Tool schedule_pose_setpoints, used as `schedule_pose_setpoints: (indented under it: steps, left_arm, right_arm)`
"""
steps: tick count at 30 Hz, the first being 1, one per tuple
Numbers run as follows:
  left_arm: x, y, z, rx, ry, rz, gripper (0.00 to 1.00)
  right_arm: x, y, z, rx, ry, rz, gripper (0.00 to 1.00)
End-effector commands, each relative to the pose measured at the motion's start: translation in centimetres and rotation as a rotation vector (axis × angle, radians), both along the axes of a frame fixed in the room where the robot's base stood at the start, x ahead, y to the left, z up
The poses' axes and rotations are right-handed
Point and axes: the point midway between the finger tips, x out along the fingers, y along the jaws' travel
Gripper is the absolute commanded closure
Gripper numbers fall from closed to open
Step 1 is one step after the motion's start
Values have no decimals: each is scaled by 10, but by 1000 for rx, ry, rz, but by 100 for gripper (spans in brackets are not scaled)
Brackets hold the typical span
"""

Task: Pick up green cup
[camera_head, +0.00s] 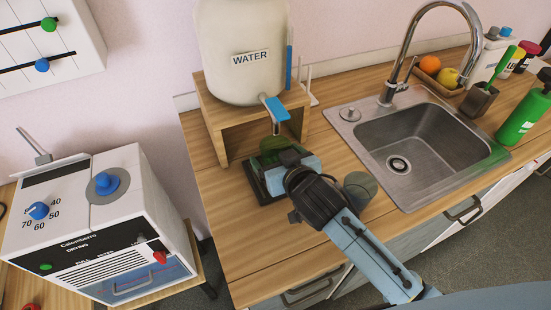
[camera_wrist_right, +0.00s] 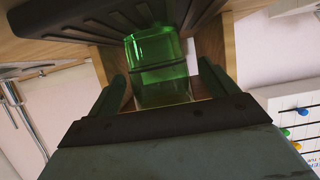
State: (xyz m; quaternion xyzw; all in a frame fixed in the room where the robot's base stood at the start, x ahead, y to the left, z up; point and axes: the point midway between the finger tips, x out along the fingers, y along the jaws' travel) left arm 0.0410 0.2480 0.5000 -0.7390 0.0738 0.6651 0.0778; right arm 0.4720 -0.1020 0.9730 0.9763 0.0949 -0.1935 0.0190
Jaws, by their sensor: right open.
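The green cup (camera_head: 271,144) is a translucent green glass under the spout of the water dispenser, partly hidden by my right gripper. The cup (camera_wrist_right: 157,60) also shows in the right wrist view, upright in the picture and ahead between the fingers. My right gripper (camera_head: 266,168) is open around or just in front of the cup. In the wrist view its fingers (camera_wrist_right: 165,85) stand on both sides of the cup with gaps; contact is not visible. My left gripper is out of view.
The water dispenser (camera_head: 241,50) stands on a wooden stand (camera_head: 213,125) with a blue tap (camera_head: 276,109) overhead. A grey-green cup (camera_head: 360,186) is close to my right arm. A sink (camera_head: 450,150) lies to the right. A white drying machine (camera_head: 90,220) stands left.

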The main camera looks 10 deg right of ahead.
Motion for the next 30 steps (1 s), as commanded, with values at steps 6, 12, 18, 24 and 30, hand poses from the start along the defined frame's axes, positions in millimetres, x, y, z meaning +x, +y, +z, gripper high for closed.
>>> schedule_pose_setpoints:
  steps: [6, 12, 18, 24, 30]
  left_arm:
    - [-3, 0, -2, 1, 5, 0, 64]
    - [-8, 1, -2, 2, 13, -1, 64]
    - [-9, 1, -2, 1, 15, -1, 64]
    - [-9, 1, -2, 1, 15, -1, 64]
    - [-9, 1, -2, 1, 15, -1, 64]
  right_arm:
    - [12, 3, -7, 0, 3, 0, 15]
    - [12, 2, -7, 0, 3, 0, 17]
    - [12, 2, -7, -1, 3, 0, 43]
    - [12, 2, -6, 0, 2, 0, 68]
    - [12, 2, -6, 0, 2, 0, 69]
